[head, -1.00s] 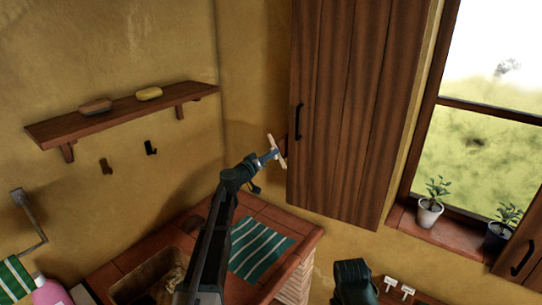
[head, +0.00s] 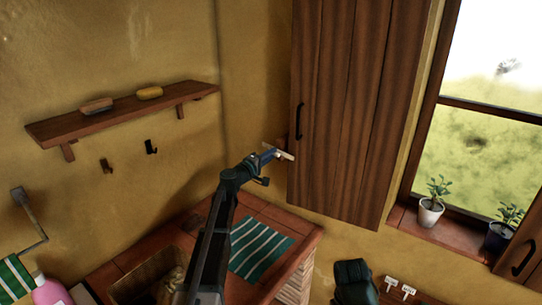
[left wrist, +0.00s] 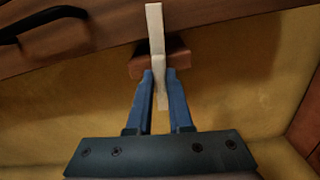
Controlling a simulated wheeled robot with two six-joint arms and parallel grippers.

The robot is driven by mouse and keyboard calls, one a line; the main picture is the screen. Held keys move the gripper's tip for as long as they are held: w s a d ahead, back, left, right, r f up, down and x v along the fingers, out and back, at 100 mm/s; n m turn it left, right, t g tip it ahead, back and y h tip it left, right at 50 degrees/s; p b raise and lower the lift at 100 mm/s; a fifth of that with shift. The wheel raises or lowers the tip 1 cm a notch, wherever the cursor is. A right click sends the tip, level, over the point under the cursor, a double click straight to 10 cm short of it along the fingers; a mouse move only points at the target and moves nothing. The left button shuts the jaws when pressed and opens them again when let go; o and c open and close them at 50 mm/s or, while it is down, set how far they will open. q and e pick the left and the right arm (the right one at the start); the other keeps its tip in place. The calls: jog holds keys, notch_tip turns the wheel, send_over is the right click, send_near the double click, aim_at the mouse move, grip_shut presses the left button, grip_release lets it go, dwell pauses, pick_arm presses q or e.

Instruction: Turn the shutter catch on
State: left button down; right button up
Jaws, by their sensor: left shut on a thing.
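The shutter catch is a pale bar (left wrist: 155,35) at a small reddish-brown block (left wrist: 180,60), by the edge of the brown shutter (head: 340,110). In the head view the catch (head: 286,155) lies at a slant, close to level. My left gripper (left wrist: 158,75) has its blue fingers on either side of the bar and is shut on it. The left gripper also shows in the head view (head: 272,154), beside the shutter's lower left edge. The gripper partly covers the catch there. My right gripper's fingers are not in view.
A black handle (head: 299,121) is on the shutter, above the catch. A wall shelf (head: 125,113) is to the left. Below is a tiled counter (head: 300,230) with a striped cloth (head: 260,250). Potted plants (head: 430,214) stand on the right sill.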

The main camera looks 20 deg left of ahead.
pick_arm(q)
jog(key=shift+n, duration=0.6)
jog(key=shift+f+n, duration=0.1)
jog(key=shift+n, duration=0.2)
jog(key=c, duration=0.8)
grip_release()
jog(key=v, duration=1.4)
